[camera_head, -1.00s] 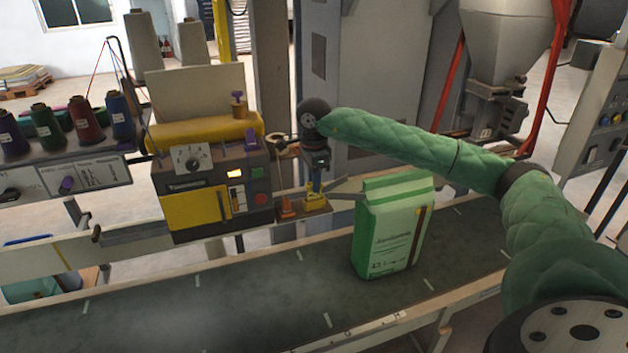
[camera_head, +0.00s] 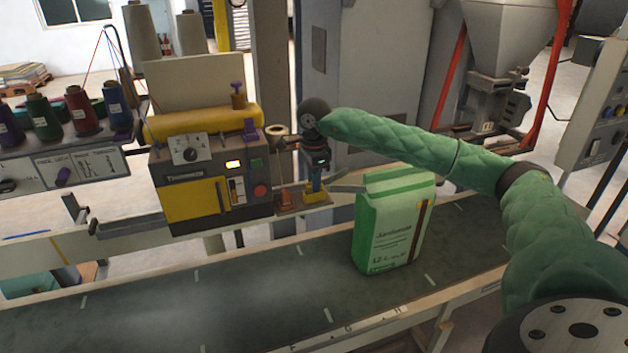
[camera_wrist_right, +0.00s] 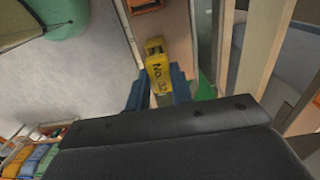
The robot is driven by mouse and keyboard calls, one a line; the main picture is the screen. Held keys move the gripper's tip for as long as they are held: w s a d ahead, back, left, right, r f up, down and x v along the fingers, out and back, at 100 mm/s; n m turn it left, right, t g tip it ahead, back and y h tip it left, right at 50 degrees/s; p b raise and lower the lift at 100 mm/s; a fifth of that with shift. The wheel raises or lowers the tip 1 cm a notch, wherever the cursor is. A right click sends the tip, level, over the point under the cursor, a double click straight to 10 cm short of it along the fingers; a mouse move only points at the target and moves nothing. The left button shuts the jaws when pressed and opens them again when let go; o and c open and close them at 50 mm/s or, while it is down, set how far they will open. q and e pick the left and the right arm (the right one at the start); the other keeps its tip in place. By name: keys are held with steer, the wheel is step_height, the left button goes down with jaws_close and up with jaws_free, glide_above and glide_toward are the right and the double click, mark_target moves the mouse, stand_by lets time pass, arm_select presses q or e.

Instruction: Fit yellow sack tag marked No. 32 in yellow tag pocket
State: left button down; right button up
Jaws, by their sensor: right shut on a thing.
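The yellow sack tag (camera_wrist_right: 160,78), marked No. 32, is between the blue fingers of my right gripper in the right wrist view. My right gripper (camera_head: 315,186) is shut on it and points down at the small ledge beside the sewing machine. A yellow block with a dark gap, which looks like the yellow tag pocket (camera_wrist_right: 153,45), shows right at the tag's far end. Yellow also shows under the fingertips in the head view; tag and pocket cannot be told apart there. Whether the tag is inside the pocket is unclear. My left gripper is not in view.
An orange pocket (camera_head: 285,198) stands just left of my right gripper on the ledge. The yellow and grey sewing machine (camera_head: 205,190) is farther left. A green and white sack (camera_head: 392,225) stands on the conveyor (camera_head: 250,290), below my right forearm.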

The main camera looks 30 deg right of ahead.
steer(key=o, duration=1)
steer(key=shift+o, duration=0.2)
steer(key=shift+r, duration=0.1)
